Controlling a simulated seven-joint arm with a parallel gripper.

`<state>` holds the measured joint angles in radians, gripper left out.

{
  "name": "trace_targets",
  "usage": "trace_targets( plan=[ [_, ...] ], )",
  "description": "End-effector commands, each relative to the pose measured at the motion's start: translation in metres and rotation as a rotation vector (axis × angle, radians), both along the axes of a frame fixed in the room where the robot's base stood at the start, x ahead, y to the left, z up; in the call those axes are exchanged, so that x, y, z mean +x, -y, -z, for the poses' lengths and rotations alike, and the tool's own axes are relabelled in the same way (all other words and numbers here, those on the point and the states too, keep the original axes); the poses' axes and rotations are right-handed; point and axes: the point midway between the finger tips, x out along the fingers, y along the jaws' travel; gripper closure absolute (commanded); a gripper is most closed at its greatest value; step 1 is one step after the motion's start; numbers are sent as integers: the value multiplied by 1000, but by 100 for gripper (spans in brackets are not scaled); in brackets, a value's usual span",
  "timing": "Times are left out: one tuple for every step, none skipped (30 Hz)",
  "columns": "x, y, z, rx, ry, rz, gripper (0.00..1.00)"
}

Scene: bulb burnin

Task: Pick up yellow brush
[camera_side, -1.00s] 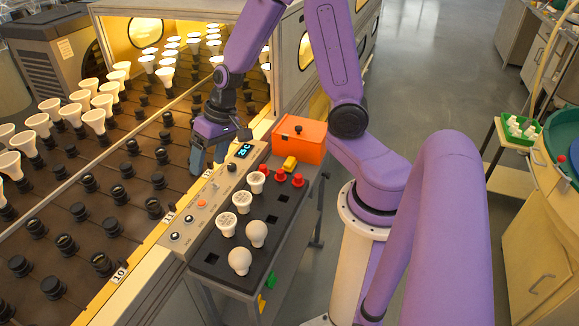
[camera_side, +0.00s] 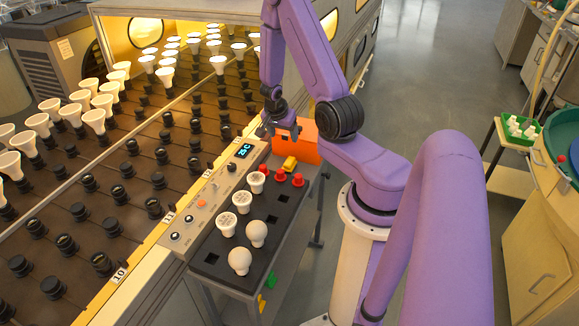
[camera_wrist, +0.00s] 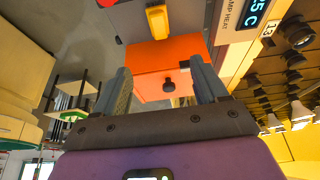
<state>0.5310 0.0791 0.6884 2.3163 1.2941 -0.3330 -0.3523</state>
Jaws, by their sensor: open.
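The yellow brush (camera_side: 290,163) is a small yellow block on the dark tray by the control panel, just in front of the orange box. In the wrist view the yellow brush (camera_wrist: 157,22) shows at the top centre, beyond the fingertips. My gripper (camera_side: 272,130) is at the orange box's left side, behind the brush and apart from it. In the wrist view my gripper (camera_wrist: 161,80) is open, with nothing held between its two fingers. The brush's bristles cannot be made out.
The orange box (camera_side: 308,148) with a black knob (camera_wrist: 169,86) lies between the fingers in the wrist view. Red caps (camera_side: 281,175) and white bulbs (camera_side: 240,261) stand on the dark tray (camera_side: 214,270). The control panel (camera_side: 205,205) borders it; rows of sockets fill the left.

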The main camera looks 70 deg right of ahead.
Motion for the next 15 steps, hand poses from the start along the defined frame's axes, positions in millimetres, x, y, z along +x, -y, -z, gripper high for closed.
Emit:
trace_targets(
  plan=[
    [-1,2,3,0,-3,6,28],
    [-2,3,5,-1,-4,7,28],
    [-2,5,9,-1,-4,6,28],
    [-2,6,12,-1,-4,5,28],
    [-2,7,16,0,-4,5,28],
    [-2,9,21,0,-5,4,28],
    [-2,10,25,1,-4,4,28],
    [-2,12,29,0,-4,4,28],
    [-2,14,34,0,-4,4,28],
    [-2,16,37,1,-4,4,28],
    [-2,17,41,1,-4,4,28],
    [-1,19,46,1,-2,3,28],
    [-2,21,50,1,-3,3,28],
    [-1,22,54,1,-2,3,28],
    [-1,24,59,0,-3,3,28]
  ],
)
